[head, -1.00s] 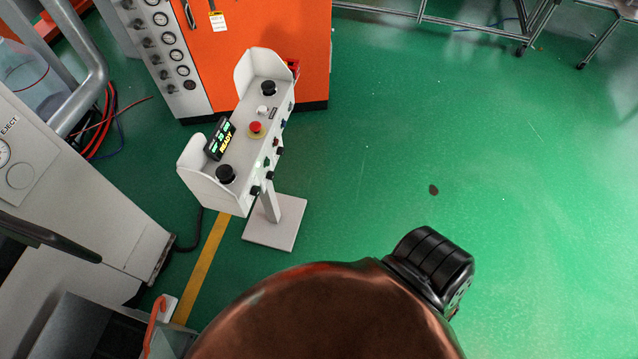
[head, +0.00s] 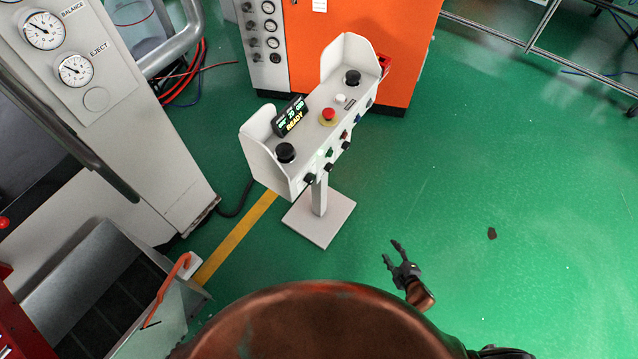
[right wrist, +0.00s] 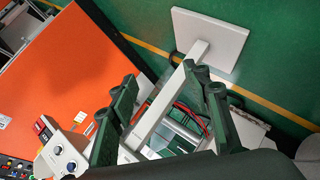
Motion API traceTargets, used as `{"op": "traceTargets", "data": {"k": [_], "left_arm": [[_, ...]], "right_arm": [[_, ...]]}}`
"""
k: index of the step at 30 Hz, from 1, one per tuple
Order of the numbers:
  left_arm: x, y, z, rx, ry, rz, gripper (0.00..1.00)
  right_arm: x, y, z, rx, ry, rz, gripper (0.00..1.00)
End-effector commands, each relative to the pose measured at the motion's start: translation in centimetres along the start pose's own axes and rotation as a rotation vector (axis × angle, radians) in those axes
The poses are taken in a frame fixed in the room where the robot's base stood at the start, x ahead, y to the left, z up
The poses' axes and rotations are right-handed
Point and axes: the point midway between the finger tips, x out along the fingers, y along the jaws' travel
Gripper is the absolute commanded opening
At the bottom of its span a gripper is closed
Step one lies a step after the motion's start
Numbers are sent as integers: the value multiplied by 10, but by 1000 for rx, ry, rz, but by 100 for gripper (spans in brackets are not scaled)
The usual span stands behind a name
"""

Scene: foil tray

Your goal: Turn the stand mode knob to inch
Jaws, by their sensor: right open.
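The white control stand (head: 312,135) stands upright on a post and square base plate (head: 319,219) in the head view. Its front face carries several small black knobs (head: 346,146) and buttons. Their labels are too small to read, so I cannot tell which is the mode knob or where it points. My right gripper (head: 391,252) is open and empty, to the right of the base plate and apart from the stand. In the right wrist view its dark fingers (right wrist: 160,90) are spread, with the stand's base plate (right wrist: 210,38) and post beyond. My left gripper is not in view.
An orange cabinet (head: 350,50) stands behind the stand. A grey machine with gauges (head: 75,70) is at left, and a grey bin with an orange-handled part (head: 165,290) at lower left.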

Motion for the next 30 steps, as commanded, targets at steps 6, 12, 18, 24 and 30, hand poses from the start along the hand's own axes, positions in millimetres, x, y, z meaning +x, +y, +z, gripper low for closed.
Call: {"op": "traceTargets", "data": {"k": [6, 12, 18, 24, 30], "left_arm": [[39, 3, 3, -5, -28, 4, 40], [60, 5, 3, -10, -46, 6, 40], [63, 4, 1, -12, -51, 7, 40], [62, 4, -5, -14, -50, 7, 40], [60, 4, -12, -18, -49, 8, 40]], "right_arm": [[4, 153, -188, -719, 388, 358, 44], [-56, 193, -319, -1304, 588, 652, 44], [-83, 194, -361, -1530, 637, 766, 44], [-70, 196, -383, -1542, 639, 775, 44], [-50, 197, -407, -1538, 639, 773, 44]]}}
